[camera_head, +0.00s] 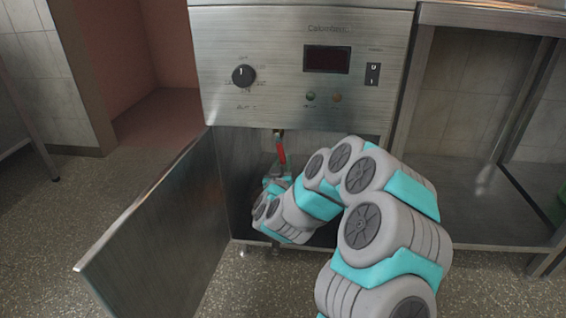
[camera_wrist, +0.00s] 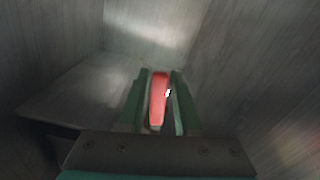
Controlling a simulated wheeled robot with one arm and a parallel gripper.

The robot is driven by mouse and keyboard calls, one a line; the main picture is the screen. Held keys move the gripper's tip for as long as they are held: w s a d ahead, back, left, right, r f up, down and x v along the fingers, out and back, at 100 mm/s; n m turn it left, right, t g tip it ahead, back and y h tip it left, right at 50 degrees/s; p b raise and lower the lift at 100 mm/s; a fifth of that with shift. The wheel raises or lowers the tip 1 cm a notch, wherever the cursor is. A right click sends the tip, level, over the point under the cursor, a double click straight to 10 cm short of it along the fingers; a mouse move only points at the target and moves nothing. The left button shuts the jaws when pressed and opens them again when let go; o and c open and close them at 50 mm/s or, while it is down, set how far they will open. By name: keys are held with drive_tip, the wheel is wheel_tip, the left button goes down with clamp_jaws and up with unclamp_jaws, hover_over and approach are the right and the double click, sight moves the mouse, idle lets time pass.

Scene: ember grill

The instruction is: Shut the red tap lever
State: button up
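The red tap lever (camera_head: 281,150) hangs below the control panel, inside the open cabinet, tilted slightly from upright. In the wrist view the red lever (camera_wrist: 158,98) lies lengthwise between the two green fingers of my gripper (camera_wrist: 160,102). The left finger is very close to the lever, and a narrow gap shows on its right side. The fingers stand apart around the lever; contact is not clear. In the head view my gripper (camera_head: 276,172) is at the lever's lower end, partly hidden by my arm.
The cabinet door (camera_head: 165,235) stands open to the left. Metal cabinet walls close in around my gripper. The control panel (camera_head: 300,70), with a black knob (camera_head: 244,75), is just above my arm. A steel table (camera_head: 480,200) stands to the right.

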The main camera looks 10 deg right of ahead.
clamp_jaws()
idle(1.0)
